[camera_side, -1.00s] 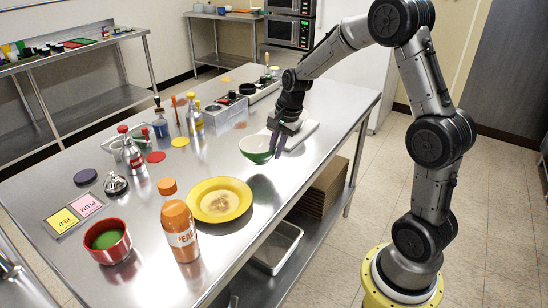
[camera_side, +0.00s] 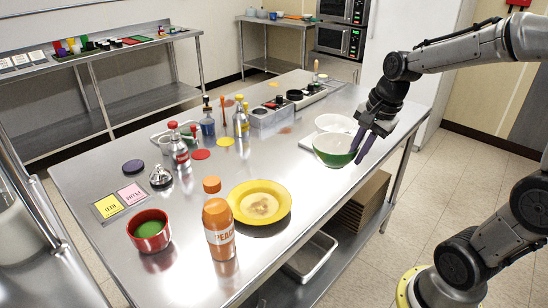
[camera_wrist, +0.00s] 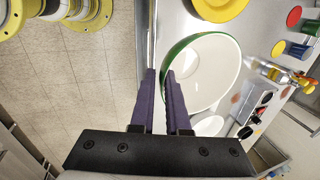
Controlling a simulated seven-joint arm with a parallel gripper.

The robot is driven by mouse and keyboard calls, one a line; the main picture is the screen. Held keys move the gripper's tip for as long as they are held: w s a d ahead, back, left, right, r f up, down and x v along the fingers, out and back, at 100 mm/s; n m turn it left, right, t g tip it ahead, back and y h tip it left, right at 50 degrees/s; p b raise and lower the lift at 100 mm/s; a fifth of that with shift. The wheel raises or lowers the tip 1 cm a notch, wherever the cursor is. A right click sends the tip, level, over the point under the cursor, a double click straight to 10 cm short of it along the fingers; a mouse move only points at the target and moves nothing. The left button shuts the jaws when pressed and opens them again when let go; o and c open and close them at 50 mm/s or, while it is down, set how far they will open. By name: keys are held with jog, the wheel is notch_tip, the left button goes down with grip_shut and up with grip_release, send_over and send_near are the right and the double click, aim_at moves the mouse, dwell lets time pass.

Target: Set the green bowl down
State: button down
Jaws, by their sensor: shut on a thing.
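The green bowl (camera_side: 330,157), green outside and white inside, is near the right edge of the steel table in the side view. My gripper (camera_side: 361,146) is shut on its right side. The bowl looks roughly level and seems to be held above the tabletop; the gap is hard to judge. In the wrist view the bowl (camera_wrist: 205,75) shows its white inside, and my purple fingers (camera_wrist: 161,80) are at its rim. A white dish (camera_side: 337,123) is behind the bowl, partly hidden by it.
A yellow plate (camera_side: 259,201), a peach bottle (camera_side: 219,232) and a red bowl (camera_side: 149,229) stand toward the near side. Several bottles (camera_side: 180,150) and a grey condiment station (camera_side: 280,112) stand behind. The middle of the steel table (camera_side: 255,160) has bare room.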

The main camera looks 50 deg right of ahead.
notch_tip(320, 180, up, 2)
send_over(324, 146)
jog(key=s, duration=0.2)
jog(key=shift+w+a+r+m, duration=0.1)
jog(key=shift+w+r+m, duration=0.1)
jog(key=shift+m, duration=0.1)
jog(key=shift+n+t, duration=0.3)
jog(key=shift+n, duration=0.3)
jog(key=w+a+f, duration=0.1)
jog(key=w+f, duration=0.2)
jog(key=w, duration=0.4)
jog(key=w+a+f, duration=0.1)
jog(key=w+f, duration=0.3)
jog(key=w, duration=0.3)
jog(key=w+f, duration=0.4)
jog(key=w, duration=0.3)
jog(key=shift+w+a+f, duration=0.25)
jog(key=shift+w+a, duration=0.15)
jog(key=shift+w+f, duration=0.25)
jog(key=shift+f, duration=0.05)
jog(key=shift+w+f, duration=0.1)
jog(key=shift+f, duration=1.55)
jog(key=shift+f, duration=0.2)
